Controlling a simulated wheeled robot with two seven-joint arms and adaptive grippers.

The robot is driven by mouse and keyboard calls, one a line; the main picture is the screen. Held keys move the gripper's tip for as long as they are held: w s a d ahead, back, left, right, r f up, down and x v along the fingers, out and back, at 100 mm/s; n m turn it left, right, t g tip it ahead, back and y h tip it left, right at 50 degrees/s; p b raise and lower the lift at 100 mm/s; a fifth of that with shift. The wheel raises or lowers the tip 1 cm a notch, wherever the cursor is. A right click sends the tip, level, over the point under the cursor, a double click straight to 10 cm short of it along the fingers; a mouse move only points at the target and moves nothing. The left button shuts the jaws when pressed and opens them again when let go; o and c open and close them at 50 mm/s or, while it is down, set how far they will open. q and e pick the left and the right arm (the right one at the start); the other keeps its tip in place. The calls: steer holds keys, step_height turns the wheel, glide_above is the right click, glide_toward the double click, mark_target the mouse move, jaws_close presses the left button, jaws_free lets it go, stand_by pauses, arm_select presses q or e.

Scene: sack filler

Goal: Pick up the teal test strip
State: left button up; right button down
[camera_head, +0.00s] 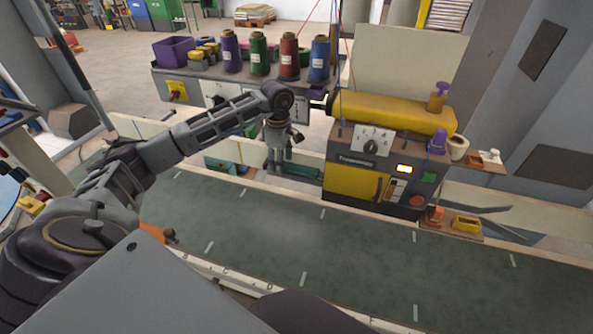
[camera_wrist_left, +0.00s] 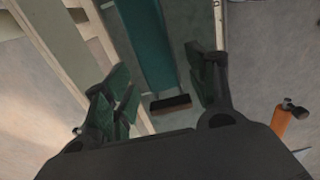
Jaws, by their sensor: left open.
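The teal test strip (camera_wrist_left: 146,45) runs down the wrist view between the two fingers of my left gripper (camera_wrist_left: 158,72). The fingers are apart and dark green pads show on them. A gap shows on both sides of the strip, and I cannot tell how far below the fingers it lies. A dark block with a brown edge (camera_wrist_left: 170,104) lies just below the strip's near end. In the head view my left gripper (camera_head: 278,158) points down beside the sewing machine, and a teal piece (camera_head: 303,171) shows just right of it. My right gripper is not in view.
Several thread cones (camera_head: 289,57) and a purple bin (camera_head: 173,50) stand behind. A green belt surface (camera_head: 260,225) lies clear in front. An orange-handled tool (camera_wrist_left: 281,122) lies at right in the wrist view.

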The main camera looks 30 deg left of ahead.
arm_select(q)
steer(key=shift+f, duration=0.2)
steer(key=shift+c, duration=0.6)
steer(key=c, duration=1)
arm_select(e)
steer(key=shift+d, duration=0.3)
